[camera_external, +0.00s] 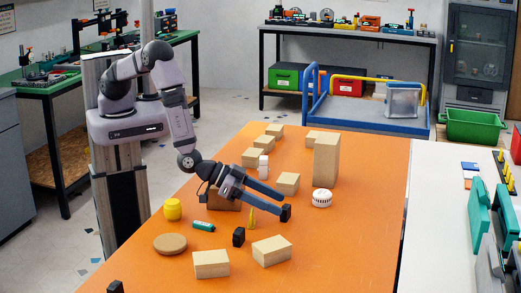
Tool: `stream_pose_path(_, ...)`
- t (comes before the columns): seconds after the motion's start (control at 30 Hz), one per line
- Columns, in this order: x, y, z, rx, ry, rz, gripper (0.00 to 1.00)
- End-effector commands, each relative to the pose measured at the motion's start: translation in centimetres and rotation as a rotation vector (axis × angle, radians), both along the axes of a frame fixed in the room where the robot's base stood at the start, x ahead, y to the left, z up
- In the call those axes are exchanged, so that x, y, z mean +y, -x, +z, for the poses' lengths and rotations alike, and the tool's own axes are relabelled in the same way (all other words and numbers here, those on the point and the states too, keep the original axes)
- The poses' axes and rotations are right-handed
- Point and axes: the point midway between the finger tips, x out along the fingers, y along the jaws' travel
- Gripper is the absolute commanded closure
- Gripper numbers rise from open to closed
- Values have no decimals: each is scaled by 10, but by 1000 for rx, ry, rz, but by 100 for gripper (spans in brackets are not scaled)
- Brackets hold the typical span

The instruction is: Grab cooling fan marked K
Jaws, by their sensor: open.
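I cannot read a letter K on anything, so I cannot tell which thing is the cooling fan marked K. Small dark block-like items are in view: one (238,237) stands near the table's middle, and another (115,287) is at the bottom left edge of the picture. A dark piece (286,213) shows right at the finger ends; I cannot tell whether it is a fingertip or a separate item. My gripper (279,203) is open, its long blue-grey fingers pointing right over the orange table (365,240). I see nothing held between them.
Wooden blocks (211,263) stand around the table, including a tall one (326,158). A yellow jar (172,209), teal cylinder (203,226), tan disc (170,244), yellow cone (251,218), white bottle (263,167) and white round item (321,198) stand nearby. The table's right side is clear.

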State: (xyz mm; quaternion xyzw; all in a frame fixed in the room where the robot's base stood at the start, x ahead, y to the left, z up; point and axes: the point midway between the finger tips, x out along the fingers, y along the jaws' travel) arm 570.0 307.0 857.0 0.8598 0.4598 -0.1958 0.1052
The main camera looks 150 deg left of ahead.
Motion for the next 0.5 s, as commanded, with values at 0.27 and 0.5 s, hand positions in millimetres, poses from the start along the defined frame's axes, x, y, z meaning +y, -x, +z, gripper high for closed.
stream_pose_path(0.27, 20, -14, -13, 2, 0, 1, 45)
stream_pose_path(0.5, 32, -22, -20, 1, 1, 1, 45)
